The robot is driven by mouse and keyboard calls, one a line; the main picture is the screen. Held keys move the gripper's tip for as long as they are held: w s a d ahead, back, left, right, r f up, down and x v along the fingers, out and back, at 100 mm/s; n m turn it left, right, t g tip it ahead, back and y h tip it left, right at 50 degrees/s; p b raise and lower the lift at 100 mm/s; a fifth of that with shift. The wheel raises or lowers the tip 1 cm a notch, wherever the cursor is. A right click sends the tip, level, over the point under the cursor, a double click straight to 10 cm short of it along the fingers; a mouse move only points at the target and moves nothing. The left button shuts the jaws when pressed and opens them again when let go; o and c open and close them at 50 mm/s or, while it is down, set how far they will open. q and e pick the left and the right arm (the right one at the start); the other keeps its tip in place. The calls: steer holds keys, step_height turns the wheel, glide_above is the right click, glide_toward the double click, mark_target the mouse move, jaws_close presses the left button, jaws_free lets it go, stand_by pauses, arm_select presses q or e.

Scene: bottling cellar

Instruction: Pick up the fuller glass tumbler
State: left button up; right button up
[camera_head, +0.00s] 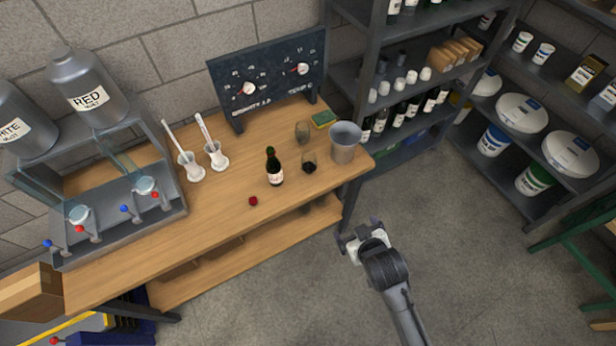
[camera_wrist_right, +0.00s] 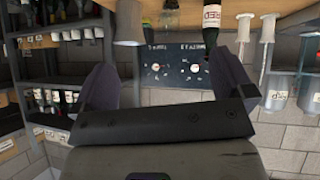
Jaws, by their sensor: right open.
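Two glass tumblers stand near the right end of the wooden bench (camera_head: 225,218) in the head view. The front tumbler (camera_head: 309,164) holds dark liquid low in the glass. The rear tumbler (camera_head: 302,131) looks greyish, and I cannot tell how much it holds. In the right wrist view, upside down, the tumblers are small and unclear near the top edge. My right gripper (camera_head: 359,232) is open and empty over the floor, off the bench's right front corner, apart from both tumblers. Its fingers also show in the wrist view (camera_wrist_right: 168,78). My left gripper is not in view.
A grey metal bucket (camera_head: 345,143) stands just right of the tumblers, and a dark bottle (camera_head: 274,168) stands left. A red item (camera_head: 253,201) lies near the front edge. Shelving (camera_head: 372,40) rises beyond.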

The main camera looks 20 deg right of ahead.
steer(key=w+f+t+b, duration=0.4)
steer(key=w+f+b, duration=0.5)
steer(key=f+b, duration=0.25)
steer(key=t+b, duration=0.4)
steer(key=b, duration=1)
glide_toward(311, 171)
steer(key=shift+h, duration=0.4)
steer(key=w+b, duration=0.1)
steer(key=w, duration=0.2)
steer(key=w+b, duration=0.1)
steer(key=w, duration=0.2)
steer(key=shift+f, duration=0.25)
steer(key=w+b, duration=0.2)
steer(key=w, duration=0.1)
steer(key=w+b, duration=0.1)
steer(key=shift+w+d, duration=0.2)
steer(key=shift+d, duration=0.15)
steer(key=shift+w, duration=0.3)
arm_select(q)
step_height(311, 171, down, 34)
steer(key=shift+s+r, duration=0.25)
arm_select(e)
steer(key=shift+c, duration=0.3)
steer(key=c, duration=1)
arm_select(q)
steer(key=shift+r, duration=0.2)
arm_select(e)
steer(key=shift+r, duration=0.1)
